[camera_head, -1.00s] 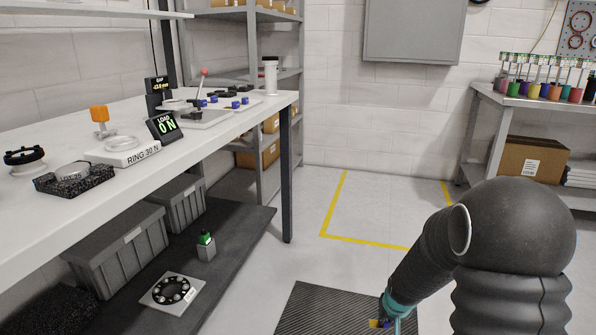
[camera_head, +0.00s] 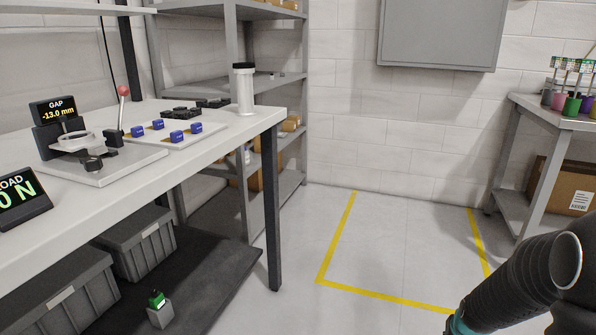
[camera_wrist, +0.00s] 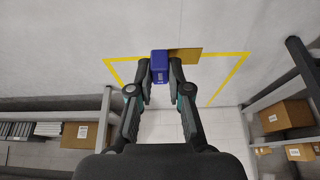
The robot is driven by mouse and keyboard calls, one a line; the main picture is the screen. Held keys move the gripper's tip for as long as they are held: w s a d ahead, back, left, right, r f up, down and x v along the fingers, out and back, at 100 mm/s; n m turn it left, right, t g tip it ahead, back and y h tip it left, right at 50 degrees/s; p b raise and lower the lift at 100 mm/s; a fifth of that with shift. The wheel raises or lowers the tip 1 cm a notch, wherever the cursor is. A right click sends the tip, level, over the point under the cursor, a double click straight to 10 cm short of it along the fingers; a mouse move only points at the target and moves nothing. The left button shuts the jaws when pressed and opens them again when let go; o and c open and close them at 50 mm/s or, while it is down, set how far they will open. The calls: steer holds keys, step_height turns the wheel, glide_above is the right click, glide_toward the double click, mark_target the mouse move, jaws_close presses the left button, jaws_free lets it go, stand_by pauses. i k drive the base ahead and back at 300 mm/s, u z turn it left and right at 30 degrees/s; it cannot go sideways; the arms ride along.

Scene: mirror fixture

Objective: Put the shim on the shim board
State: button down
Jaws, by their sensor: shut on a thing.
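The shim, a blue block (camera_wrist: 160,66) with a thin brass-coloured plate (camera_wrist: 186,62) sticking out to its right, is between my fingertips in the wrist view. My gripper (camera_wrist: 160,80) is shut on the blue block and holds it in the air, with floor behind it. In the head view my gripper and the shim are out of frame; only part of my arm shows at the lower right. The shim board (camera_head: 207,133), a white plate on the workbench, carries several blue-handled shims (camera_head: 178,137).
The white workbench (camera_head: 200,165) has a fixture with a red-knobbed lever (camera_head: 122,92), a gap display (camera_head: 55,109) and a white cylinder (camera_head: 245,92). Grey bins (camera_head: 140,243) and a dark lower shelf are underneath. Open floor (camera_head: 390,245) with yellow tape lies to the right.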

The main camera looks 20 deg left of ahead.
mark_target(212, 125)
steer(key=u, duration=0.65)
steer(key=i, duration=0.85)
steer(key=u, duration=0.9)
